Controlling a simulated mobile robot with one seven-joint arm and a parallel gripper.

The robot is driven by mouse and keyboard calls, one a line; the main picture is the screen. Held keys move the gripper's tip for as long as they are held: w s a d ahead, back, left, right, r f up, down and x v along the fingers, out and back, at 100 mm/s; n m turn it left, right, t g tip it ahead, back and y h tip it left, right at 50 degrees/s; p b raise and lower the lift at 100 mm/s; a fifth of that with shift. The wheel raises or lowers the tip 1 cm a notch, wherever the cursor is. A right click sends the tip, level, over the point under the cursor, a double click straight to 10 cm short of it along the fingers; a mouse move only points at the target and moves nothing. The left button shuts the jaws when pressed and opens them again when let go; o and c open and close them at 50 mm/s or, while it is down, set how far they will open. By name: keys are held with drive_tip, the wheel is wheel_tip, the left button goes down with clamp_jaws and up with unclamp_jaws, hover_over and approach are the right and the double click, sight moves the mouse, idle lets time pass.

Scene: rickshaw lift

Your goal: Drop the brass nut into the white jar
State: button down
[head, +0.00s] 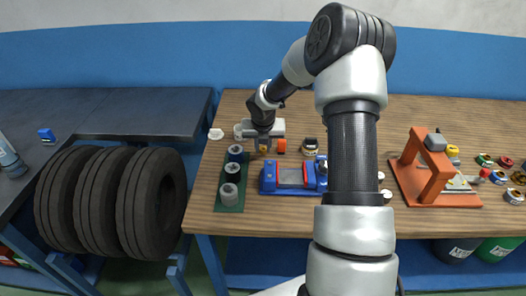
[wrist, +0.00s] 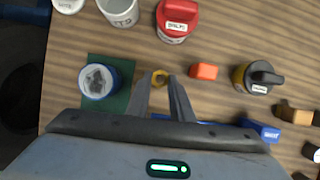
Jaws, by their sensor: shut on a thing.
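The brass nut (wrist: 160,77) is a small yellow ring between my fingertips in the wrist view. It also shows as a yellow spot below my gripper in the head view (head: 264,149). My gripper (wrist: 160,82) is shut on it, pointing down over the left part of the wooden bench. I cannot tell whether the nut is clear of the bench top. The white jar (wrist: 118,11) is open-topped with dark lettering, at the top left of the wrist view, apart from my gripper. In the head view my gripper partly hides it.
A blue-rimmed cup (wrist: 99,79) stands on a green mat (head: 231,207) left of the gripper. A red-lidded jar (wrist: 178,19), an orange block (wrist: 203,71) and a yellow-and-black container (wrist: 257,77) stand nearby. A blue vise-like fixture (head: 290,178) is in front. Tyres (head: 105,200) are at left.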

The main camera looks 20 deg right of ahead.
sight(263, 150)
wheel_tip(263, 150, up, 8)
drive_tip(key=shift+f+p, duration=0.1)
drive_tip(key=shift+p, duration=0.55)
